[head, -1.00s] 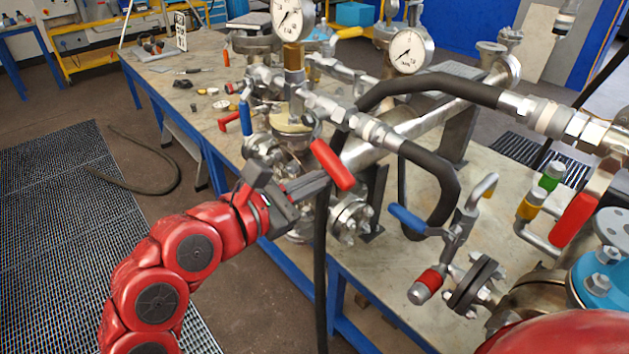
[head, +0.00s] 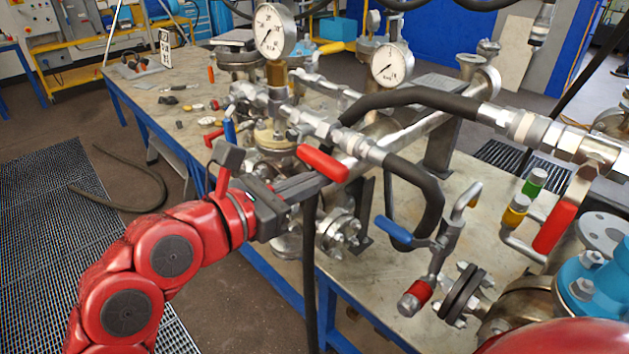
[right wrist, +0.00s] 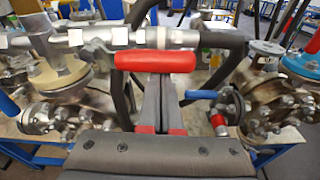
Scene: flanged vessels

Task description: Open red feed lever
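A red lever handle (head: 322,163) sits on the pipework at the near edge of the bench; it also shows in the right wrist view (right wrist: 155,61), lying crosswise just beyond the fingertips. My right gripper (head: 312,186) is at this handle from the near left side. In the right wrist view its two grey fingers (right wrist: 163,80) lie close together, with their tips right at the handle's middle. They look shut and pressed against the handle rather than around it; the exact contact is hidden. My left gripper is not in view.
Another red lever (head: 553,228) is at far right beside a blue vessel (head: 592,285). A black hose (head: 420,190) loops close behind the handle. Two gauges (head: 274,30) stand behind.

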